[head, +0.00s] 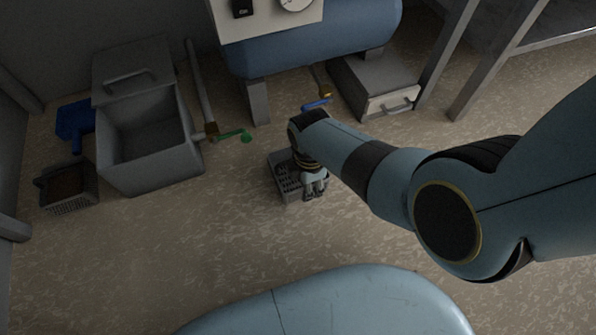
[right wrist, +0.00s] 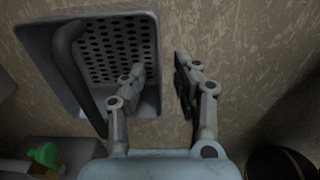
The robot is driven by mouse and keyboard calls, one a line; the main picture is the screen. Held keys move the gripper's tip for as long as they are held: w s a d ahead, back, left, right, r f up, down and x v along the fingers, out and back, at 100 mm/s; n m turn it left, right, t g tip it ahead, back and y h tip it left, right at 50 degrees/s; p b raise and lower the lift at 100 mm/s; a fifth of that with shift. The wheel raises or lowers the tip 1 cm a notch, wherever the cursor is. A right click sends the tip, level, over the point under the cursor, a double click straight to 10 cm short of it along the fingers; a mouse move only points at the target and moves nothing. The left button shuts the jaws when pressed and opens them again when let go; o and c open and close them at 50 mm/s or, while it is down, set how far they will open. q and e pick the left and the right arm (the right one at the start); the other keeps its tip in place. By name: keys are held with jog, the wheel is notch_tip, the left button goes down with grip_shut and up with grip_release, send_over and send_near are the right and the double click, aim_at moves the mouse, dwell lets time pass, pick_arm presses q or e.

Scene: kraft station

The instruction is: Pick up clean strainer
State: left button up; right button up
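The clean strainer (head: 284,183) is a small grey basket with a perforated bottom, lying on the floor near the centre of the head view. In the right wrist view the strainer (right wrist: 110,22) fills the upper left, with its bar handle (right wrist: 72,70) across the left side. My right gripper (head: 315,188) is low at the strainer's right side. In the wrist view the right gripper (right wrist: 158,66) is open, one finger over the strainer's inside and the other outside its right wall. Whether either finger touches the wall cannot be told. My left gripper is not in view.
A dark-filled basket (head: 67,187) sits at the left, beside an open grey bin (head: 187,160) and a blue object (head: 75,120). A pipe with a green valve handle (head: 246,137) stands behind. A drawer box (head: 375,85) and blue tank (head: 310,45) are farther back. Floor in front is clear.

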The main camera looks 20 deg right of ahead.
grip_shut()
jog(key=shift+r, duration=0.15)
dwell(0.4)
